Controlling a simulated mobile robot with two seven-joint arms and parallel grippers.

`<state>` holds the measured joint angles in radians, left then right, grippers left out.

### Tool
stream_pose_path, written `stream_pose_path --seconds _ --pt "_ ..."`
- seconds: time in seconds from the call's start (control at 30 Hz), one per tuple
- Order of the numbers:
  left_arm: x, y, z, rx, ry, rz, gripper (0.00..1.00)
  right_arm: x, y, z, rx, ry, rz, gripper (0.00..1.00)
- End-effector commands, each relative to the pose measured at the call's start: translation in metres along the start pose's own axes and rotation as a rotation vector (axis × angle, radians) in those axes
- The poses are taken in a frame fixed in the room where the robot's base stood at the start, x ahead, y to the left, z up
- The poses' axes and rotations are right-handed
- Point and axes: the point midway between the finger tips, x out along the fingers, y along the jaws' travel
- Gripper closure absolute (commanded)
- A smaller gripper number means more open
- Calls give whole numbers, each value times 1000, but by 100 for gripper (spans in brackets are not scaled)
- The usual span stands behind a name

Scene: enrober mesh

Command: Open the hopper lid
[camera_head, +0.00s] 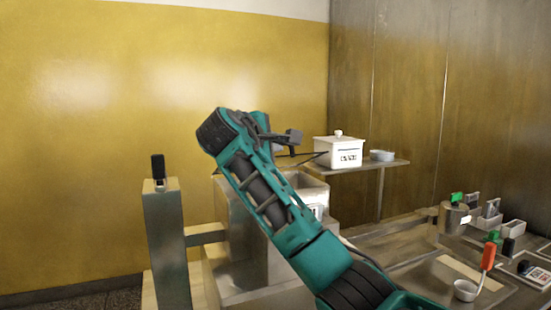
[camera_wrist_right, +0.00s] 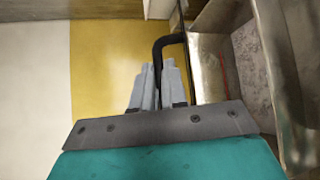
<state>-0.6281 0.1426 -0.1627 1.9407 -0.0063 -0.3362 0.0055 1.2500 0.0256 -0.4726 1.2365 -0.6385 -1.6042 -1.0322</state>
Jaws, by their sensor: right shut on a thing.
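The hopper (camera_head: 314,190) is a metal box behind my right arm, with its open top showing. The right wrist view looks into its metal-walled inside (camera_wrist_right: 254,60), where a red line marks one wall. My right gripper (camera_head: 292,144) is above the hopper. In the right wrist view its grey fingers (camera_wrist_right: 155,84) are shut on a black bent handle (camera_wrist_right: 161,52). The hopper lid (camera_wrist_right: 181,22) seems to stand raised, nearly edge-on, beside the opening; its exact angle is unclear. My arm hides much of the hopper in the head view. My left gripper is not in view.
A metal post with a black lever (camera_head: 158,168) stands left of the hopper. A shelf (camera_head: 375,166) behind holds a white lidded box (camera_head: 339,152) and a bowl (camera_head: 381,155). At right, a bench carries a metal pot (camera_head: 453,218), a cup (camera_head: 465,290) and small tools.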

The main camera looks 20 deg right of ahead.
Motion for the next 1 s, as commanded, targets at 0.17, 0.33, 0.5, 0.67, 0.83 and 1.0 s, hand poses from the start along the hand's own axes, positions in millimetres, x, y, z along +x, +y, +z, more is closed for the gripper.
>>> stream_pose_path --seconds 0.17,0.33,0.5,0.67,0.83,1.0 --pt "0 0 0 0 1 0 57 4 13 -4 -67 3 -67 100" --pt "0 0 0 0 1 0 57 7 22 -8 -114 5 -114 100" --pt "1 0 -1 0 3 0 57 9 27 -10 -146 5 -145 100" --pt "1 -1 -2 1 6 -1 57 11 29 -11 -162 6 -162 100" --pt "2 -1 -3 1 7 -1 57 11 30 -12 -167 7 -167 100" --pt "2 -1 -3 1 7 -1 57 11 29 -12 -167 7 -168 100"
